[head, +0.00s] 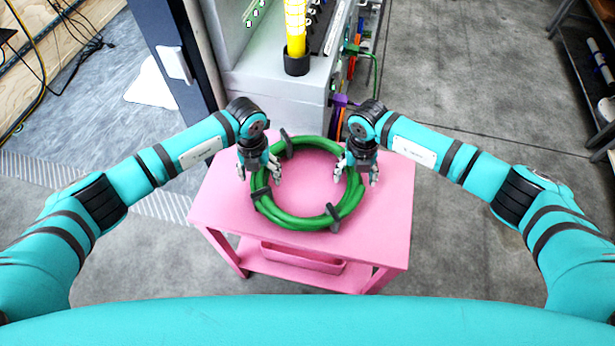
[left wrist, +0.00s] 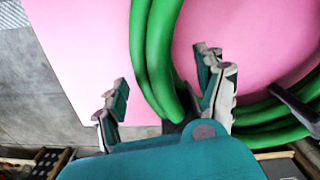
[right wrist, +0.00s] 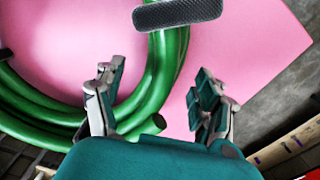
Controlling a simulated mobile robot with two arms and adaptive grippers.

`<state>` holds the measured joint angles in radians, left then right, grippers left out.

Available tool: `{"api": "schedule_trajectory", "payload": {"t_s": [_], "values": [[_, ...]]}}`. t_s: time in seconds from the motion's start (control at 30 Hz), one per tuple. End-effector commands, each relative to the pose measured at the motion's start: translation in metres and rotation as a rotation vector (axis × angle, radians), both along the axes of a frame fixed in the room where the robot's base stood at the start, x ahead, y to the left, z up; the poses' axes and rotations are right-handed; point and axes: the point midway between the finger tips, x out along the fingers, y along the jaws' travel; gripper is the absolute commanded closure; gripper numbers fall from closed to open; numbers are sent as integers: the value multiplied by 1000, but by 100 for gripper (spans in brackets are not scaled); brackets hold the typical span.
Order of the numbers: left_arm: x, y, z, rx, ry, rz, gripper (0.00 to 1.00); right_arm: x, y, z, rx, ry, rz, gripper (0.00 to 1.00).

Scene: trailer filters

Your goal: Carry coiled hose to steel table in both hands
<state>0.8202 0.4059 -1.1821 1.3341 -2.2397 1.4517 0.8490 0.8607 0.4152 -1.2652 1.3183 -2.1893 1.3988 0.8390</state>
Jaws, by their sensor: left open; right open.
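A green coiled hose (head: 300,222) with several dark straps lies flat on a pink table (head: 390,220). My left gripper (head: 260,176) is open over the left side of the coil. In the left wrist view the hose (left wrist: 155,60) runs between the open fingers of that gripper (left wrist: 165,105). My right gripper (head: 356,176) is open over the right side of the coil. In the right wrist view the hose (right wrist: 160,75) runs between its open fingers (right wrist: 155,105), with a cut hose end near them. Whether the fingers touch the hose cannot be told. I cannot identify the steel table.
A grey cabinet or bench (head: 270,95) with a yellow cylinder (head: 295,30) in a black cup stands just behind the pink table. A dark shelf rack (head: 590,80) is at the far right. Concrete floor (head: 470,190) is clear on the right.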

Motion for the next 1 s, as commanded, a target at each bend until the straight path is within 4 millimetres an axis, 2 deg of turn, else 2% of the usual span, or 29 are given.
{"api": "schedule_trajectory", "payload": {"t_s": [0.2, 0.53, 1.0], "values": [[0, 0, -17, -1, -1, 0, 28, 0, 0, -17, -1, 0, 0, 28], [0, 0, -19, -1, -1, -1, 28, 0, 0, -19, -1, -1, 0, 28], [0, 0, -19, -1, -1, 0, 90, 0, 0, -19, -1, -1, 0, 90]]}}
